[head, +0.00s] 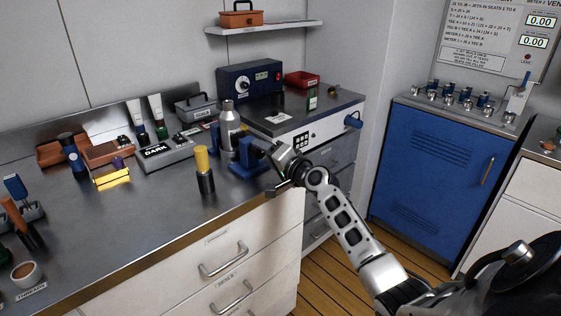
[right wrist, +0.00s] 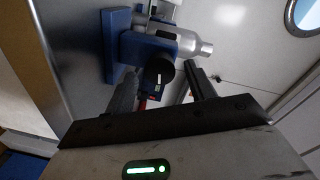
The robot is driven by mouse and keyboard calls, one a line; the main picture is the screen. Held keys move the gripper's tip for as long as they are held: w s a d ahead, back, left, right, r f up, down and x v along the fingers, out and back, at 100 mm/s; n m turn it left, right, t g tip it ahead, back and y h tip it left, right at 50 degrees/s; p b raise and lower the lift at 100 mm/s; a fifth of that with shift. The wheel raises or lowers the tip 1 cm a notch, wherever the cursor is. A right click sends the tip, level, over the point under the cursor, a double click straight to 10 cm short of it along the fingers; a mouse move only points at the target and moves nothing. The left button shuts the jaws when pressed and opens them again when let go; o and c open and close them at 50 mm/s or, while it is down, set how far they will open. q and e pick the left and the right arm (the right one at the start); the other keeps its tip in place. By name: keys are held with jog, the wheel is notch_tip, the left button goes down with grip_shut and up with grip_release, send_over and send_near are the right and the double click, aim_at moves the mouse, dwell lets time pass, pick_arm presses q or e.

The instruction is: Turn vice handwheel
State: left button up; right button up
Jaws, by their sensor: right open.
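The blue vice (head: 243,168) stands at the front edge of the steel bench, with a silver bottle-shaped cylinder (head: 228,125) upright in it. In the right wrist view the vice (right wrist: 120,50) and the silver cylinder (right wrist: 188,45) lie beyond my fingers. The vice's black round handwheel (right wrist: 158,72) has a white mark and faces my right gripper. My right gripper (head: 273,168) is at the vice's right side. Its open fingers (right wrist: 160,84) lie to either side of the handwheel; I cannot tell whether they touch it. My left gripper is not in view.
A yellow-topped dark cylinder (head: 204,170) stands just left of the vice. A DARK-labelled box (head: 165,152) and a blue instrument (head: 250,80) are behind. White drawers (head: 235,245) are below the bench edge. A blue cabinet (head: 425,170) stands right.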

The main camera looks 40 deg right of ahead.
pick_arm(q)
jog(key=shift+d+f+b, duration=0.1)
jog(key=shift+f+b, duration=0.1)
jog(key=shift+b, duration=0.3)
pick_arm(e)
jog(key=s+d+r, duration=0.1)
jog(key=s, duration=1.4)
jog(key=shift+s, duration=0.25)
jog(key=s+a+f+n+g, duration=0.2)
jog(key=a+f+n, duration=0.1)
jog(key=a+f, duration=0.3)
jog(key=s+a+f+n+g, duration=0.2)
jog(key=s+a+f+n, duration=0.15)
jog(key=f, duration=0.45)
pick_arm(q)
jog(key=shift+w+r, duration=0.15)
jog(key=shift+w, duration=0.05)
pick_arm(e)
jog(key=s+a+f+n+g+y, duration=0.1)
jog(key=s+a+f+n, duration=0.3)
jog(key=a, duration=0.4)
jog(key=s+a+f+n+g, duration=0.2)
jog(key=s+a+f+n, duration=0.2)
jog(key=s+a, duration=0.3)
jog(key=shift+s+a+f+y, duration=0.15)
jog(key=shift+a+f+y, duration=0.25)
jog(key=shift+a+f, duration=0.3)
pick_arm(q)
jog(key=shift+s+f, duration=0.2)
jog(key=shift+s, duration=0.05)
